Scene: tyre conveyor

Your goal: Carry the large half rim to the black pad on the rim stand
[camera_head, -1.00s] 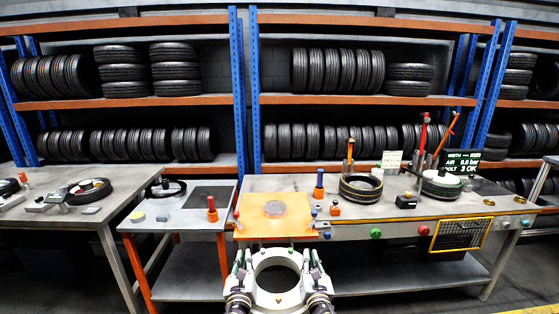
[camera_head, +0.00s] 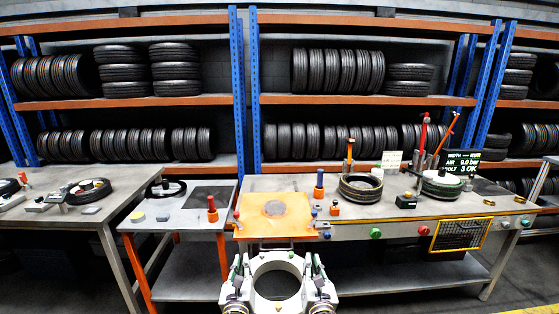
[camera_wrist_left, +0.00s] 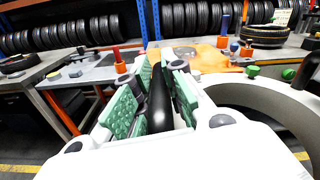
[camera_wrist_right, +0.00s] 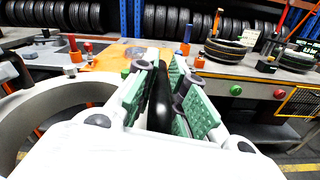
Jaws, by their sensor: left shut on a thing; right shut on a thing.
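The large half rim (camera_head: 277,256) is a light grey ring with a wide round hole, held between my two grippers at the bottom middle of the head view. My left gripper (camera_head: 240,265) is at its left side and my right gripper (camera_head: 316,265) at its right side. In the left wrist view, the green pads (camera_wrist_left: 157,98) are shut on a black bar-like part. The right wrist view shows the pads (camera_wrist_right: 163,98) likewise shut on a black part. The black pad (camera_head: 211,196) lies on the grey-topped rim stand (camera_head: 165,222) with orange legs, ahead and left.
An orange mat (camera_head: 250,213) with a grey disc lies directly ahead on the long bench. A red post (camera_head: 212,210) stands at the pad's front. A black ring (camera_head: 153,190) is on the stand's left. Tyres (camera_head: 361,187) occupy the bench at right.

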